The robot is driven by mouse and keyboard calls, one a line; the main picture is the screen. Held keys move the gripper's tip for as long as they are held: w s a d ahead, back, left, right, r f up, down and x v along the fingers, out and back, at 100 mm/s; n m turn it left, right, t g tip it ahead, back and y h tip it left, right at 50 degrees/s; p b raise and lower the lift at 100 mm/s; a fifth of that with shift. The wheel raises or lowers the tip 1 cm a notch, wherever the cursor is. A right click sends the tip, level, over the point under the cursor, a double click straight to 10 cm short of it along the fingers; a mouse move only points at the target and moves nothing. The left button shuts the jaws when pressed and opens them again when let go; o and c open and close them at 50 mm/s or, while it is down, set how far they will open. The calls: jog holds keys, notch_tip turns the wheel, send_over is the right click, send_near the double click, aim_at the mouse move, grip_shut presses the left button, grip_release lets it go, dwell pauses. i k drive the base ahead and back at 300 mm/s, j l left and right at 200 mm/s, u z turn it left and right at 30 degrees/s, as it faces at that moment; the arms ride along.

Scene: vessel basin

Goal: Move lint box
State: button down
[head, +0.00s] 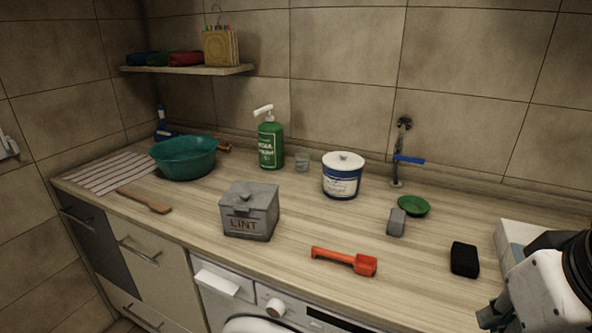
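The lint box (249,213) is a grey metal box with a lid and the word LINT on its front. It stands upright on the wooden counter (300,220), near the front edge and left of the middle. My gripper (489,321) is at the lower right corner of the head view, far to the right of the lint box and apart from it. Only part of it shows, dark and cut by the frame, so its opening cannot be made out.
An orange scoop (344,261) lies right of the box. A blue-white tub (343,176), green pump bottle (270,143) and teal basin (184,157) stand behind. A grey block (396,222), green dish (414,206) and black block (464,259) lie to the right.

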aim_at(253, 224)
jog(key=i+j, duration=0.1)
jog(key=j, duration=0.35)
jog(key=i+j, duration=0.1)
jog(key=j, duration=0.35)
jog(key=i+j, duration=0.1)
jog(key=j, duration=0.3)
jog(key=i+j, duration=0.1)
jog(key=j, duration=0.35)
jog(key=i+j, duration=0.1)
jog(key=j, duration=0.35)
jog(key=z, duration=0.05)
